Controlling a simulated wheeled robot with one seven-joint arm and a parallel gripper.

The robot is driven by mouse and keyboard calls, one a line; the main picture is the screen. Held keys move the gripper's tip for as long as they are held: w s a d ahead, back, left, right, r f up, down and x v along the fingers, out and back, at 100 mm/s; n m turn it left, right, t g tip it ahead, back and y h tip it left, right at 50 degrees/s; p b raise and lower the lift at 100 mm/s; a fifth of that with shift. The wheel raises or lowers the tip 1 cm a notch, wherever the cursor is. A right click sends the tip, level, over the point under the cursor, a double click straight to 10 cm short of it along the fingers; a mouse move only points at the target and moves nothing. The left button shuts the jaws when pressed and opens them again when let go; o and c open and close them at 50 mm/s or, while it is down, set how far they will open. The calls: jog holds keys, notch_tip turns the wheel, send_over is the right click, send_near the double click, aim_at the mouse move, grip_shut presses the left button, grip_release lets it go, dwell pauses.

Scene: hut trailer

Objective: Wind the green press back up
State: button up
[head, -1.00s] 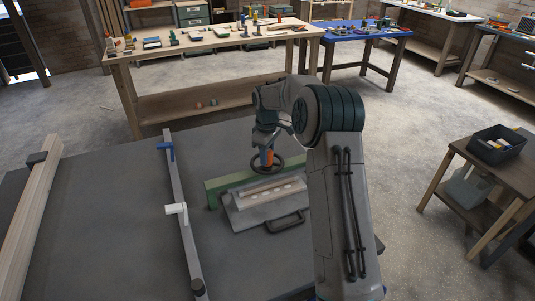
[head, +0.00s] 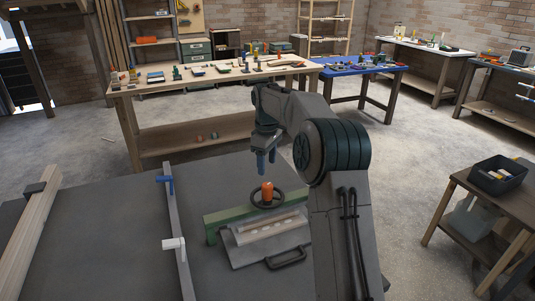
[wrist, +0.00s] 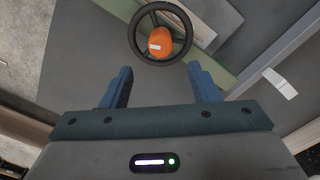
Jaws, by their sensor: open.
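The green press (head: 225,216) stands on the grey table in the head view, its green beam lying across a light slotted plate. Its black handwheel (head: 281,201) sits on top, with an orange knob (head: 267,190) standing up from it. The wheel (wrist: 135,31) and the orange knob (wrist: 160,43) also show in the wrist view, beyond the fingertips. My gripper (head: 266,163) is above the knob, apart from it. In the wrist view its blue fingers (wrist: 160,82) are spread with nothing between them.
A grey plate with a black handle (head: 287,258) lies in front of the press. A rail with a blue clamp (head: 165,181) and a white clamp (head: 174,244) runs to the left, with a wooden beam (head: 30,225) beyond. Open table lies between them.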

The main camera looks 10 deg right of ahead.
jog(key=shift+r, duration=1.8)
